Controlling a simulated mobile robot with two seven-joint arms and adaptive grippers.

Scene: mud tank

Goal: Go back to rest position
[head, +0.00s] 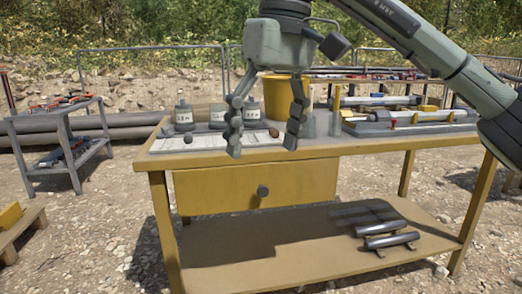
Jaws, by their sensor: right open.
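My right gripper (263,146) hangs fingers-down in front of the yellow workbench (255,187), near the middle of the picture. Its two fingers are spread apart with nothing between them. Its arm comes in from the upper right. The gripper hides part of the bench top and of the yellow bucket (270,98) behind it. My left gripper is not in the head view.
Several grey jars (184,116) stand at the back left of the bench, near white sheets (180,143). A tray with metal tubes (410,121) lies on the right. Dark cylinders (390,240) lie on the lower shelf. A tool cart (62,130) stands left.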

